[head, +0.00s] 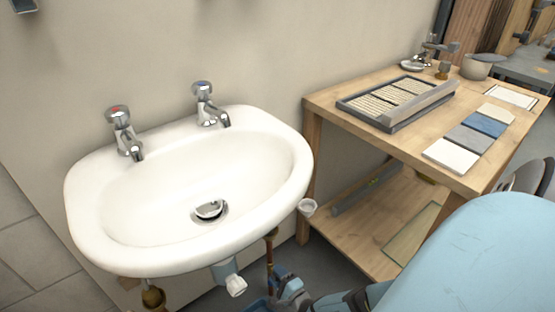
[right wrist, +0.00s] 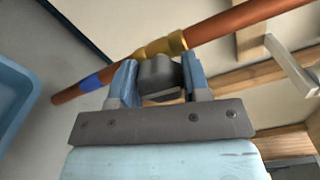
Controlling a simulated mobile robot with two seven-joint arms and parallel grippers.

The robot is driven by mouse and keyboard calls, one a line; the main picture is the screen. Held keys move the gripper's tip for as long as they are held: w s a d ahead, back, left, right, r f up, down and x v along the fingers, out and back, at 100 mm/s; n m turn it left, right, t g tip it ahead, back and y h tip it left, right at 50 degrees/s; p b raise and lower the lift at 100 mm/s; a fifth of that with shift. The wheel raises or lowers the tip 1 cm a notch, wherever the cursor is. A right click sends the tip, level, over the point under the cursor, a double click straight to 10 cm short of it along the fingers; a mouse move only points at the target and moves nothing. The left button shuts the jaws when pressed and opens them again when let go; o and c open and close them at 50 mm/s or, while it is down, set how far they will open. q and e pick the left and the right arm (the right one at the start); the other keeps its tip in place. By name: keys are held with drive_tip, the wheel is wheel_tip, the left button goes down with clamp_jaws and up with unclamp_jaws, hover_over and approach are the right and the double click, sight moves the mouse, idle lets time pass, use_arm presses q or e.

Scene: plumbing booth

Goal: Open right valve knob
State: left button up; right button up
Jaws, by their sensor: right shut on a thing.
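The right valve is a brass body (right wrist: 165,45) on a slanting copper pipe (right wrist: 235,20) in the right wrist view. Its dark grey knob (right wrist: 160,72) sits between the blue fingers of my right gripper (right wrist: 161,80), which is shut on it. In the head view the copper pipe (head: 269,262) drops below the right side of the sink, and my right gripper (head: 283,283) is low beside it. The knob is hidden there. Another brass valve (head: 152,297) shows under the sink's left side. My left gripper is out of view.
The white sink (head: 85,205) with two chrome taps overhangs the pipes. A white drain fitting (head: 236,285) hangs left of my right gripper. A wooden workbench (head: 322,112) stands to the right. A blue container (right wrist: 15,110) is at the left of the right wrist view.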

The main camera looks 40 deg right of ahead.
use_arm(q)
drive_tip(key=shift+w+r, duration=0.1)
use_arm(e)
drive_tip(key=o, duration=0.9)
drive_tip(key=shift+s, duration=0.25)
use_arm(q)
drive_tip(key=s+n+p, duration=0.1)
drive_tip(key=p, duration=0.1)
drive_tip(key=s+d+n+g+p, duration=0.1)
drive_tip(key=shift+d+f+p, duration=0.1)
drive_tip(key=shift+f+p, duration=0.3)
use_arm(e)
drive_tip(key=s, duration=0.4)
drive_tip(key=s+a, duration=0.1)
drive_tip(key=s, duration=0.8)
drive_tip(key=shift+s+a, duration=0.2)
drive_tip(key=shift+a, duration=0.1)
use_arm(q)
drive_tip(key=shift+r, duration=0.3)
